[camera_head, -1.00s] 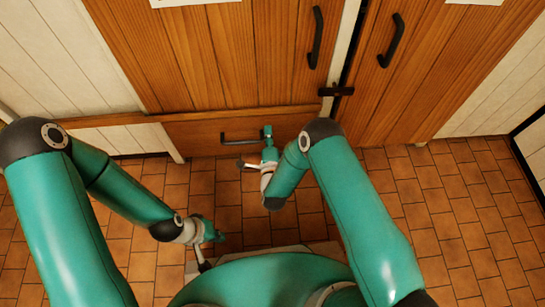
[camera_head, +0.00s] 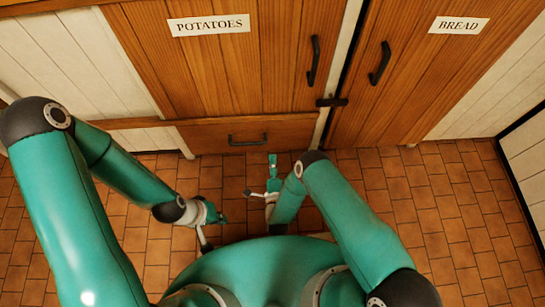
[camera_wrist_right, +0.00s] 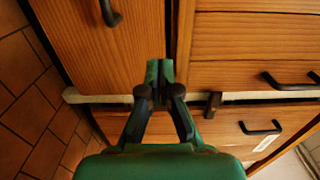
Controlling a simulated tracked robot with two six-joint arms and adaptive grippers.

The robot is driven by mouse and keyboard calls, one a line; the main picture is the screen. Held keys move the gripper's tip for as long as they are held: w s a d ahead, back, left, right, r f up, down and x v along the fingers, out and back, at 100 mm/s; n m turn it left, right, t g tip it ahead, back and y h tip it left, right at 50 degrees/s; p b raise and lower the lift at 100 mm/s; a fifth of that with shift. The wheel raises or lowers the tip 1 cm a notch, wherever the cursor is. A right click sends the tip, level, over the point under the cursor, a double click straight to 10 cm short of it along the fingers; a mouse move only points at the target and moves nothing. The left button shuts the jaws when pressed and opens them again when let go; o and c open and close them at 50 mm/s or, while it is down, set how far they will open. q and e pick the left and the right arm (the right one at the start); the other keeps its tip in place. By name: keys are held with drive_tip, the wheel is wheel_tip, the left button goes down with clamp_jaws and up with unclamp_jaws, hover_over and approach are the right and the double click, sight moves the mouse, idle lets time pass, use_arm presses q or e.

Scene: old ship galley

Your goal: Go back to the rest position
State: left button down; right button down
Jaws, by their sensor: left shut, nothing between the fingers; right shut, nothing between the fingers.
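My left gripper (camera_head: 222,219) is low at the left of my body in the head view, above the tiles. Its fingers are shut and empty. My right gripper (camera_head: 272,160) points at the drawer front in the head view, just below and right of the drawer handle (camera_head: 247,139), and looks apart from it. In the right wrist view my right gripper (camera_wrist_right: 159,68) shows its green fingertips together, with nothing between them.
A wooden door labelled POTATOES (camera_head: 208,60) stands above the closed-looking drawer (camera_head: 205,138). A BREAD door (camera_head: 415,70) is at the right, with a dark latch (camera_head: 331,102) between the doors. The tiled floor (camera_head: 440,210) is clear at the right.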

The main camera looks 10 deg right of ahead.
drive_tip(key=shift+s, duration=0.1)
